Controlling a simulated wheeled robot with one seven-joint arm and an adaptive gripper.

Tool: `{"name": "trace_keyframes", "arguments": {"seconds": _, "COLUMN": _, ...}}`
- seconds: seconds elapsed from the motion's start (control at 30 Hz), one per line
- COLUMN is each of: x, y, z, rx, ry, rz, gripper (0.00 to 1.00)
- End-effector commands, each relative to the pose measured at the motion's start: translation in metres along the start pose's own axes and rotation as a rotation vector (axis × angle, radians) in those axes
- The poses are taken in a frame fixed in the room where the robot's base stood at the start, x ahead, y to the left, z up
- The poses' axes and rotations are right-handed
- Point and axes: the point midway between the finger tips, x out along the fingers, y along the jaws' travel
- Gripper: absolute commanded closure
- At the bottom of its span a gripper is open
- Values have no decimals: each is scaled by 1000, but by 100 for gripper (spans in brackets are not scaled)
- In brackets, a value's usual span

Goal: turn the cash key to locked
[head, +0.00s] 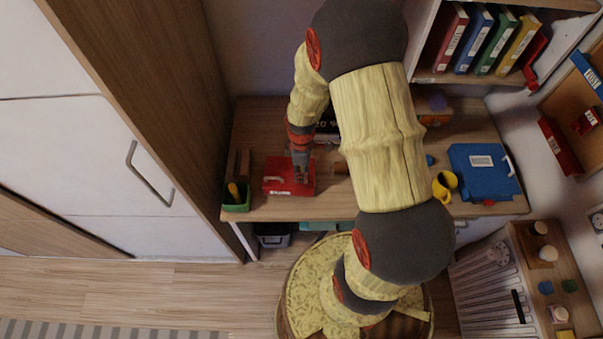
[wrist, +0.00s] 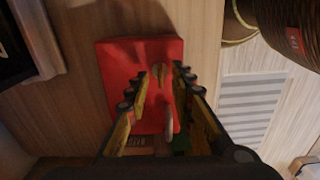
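The red cash box (head: 275,185) lies on the wooden desk, left of centre in the head view. In the wrist view the red box (wrist: 118,62) fills the middle, and a small brass-coloured key (wrist: 158,70) stands on its face. My gripper (head: 302,177) is over the right part of the box. In the wrist view my gripper (wrist: 160,74) is open, its two fingertips apart on either side of the key. I see no contact with the key. A pale handle (wrist: 169,122) lies nearer, between the fingers. The key's exact turn is too small to tell.
A green tray (head: 236,200) stands left of the box. A shelf of binders (head: 480,42) is above. My arm hides the desk's middle.

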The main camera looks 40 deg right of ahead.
Motion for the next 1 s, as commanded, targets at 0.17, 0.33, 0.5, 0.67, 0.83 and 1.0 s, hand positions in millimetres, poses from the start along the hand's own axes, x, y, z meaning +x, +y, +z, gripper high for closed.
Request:
{"name": "trace_keyframes", "arguments": {"seconds": 0.17, "x": -35, "y": 2, "z": -1, "rx": 0, "ry": 2, "rz": 6, "gripper": 76}}
{"name": "trace_keyframes", "arguments": {"seconds": 0.33, "x": -70, "y": 2, "z": -1, "rx": 0, "ry": 2, "rz": 6, "gripper": 76}}
{"name": "trace_keyframes", "arguments": {"seconds": 0.5, "x": -95, "y": 1, "z": 0, "rx": 0, "ry": 1, "rz": 4, "gripper": 76}}
{"name": "trace_keyframes", "arguments": {"seconds": 0.67, "x": -106, "y": 0, "z": 0, "rx": 0, "ry": 1, "rz": 2, "gripper": 76}}
{"name": "trace_keyframes", "arguments": {"seconds": 0.83, "x": -108, "y": 0, "z": 0, "rx": 0, "ry": 0, "rz": 1, "gripper": 76}}
{"name": "trace_keyframes", "arguments": {"seconds": 1.0, "x": -108, "y": 0, "z": 0, "rx": 0, "ry": 0, "rz": 1, "gripper": 76}}
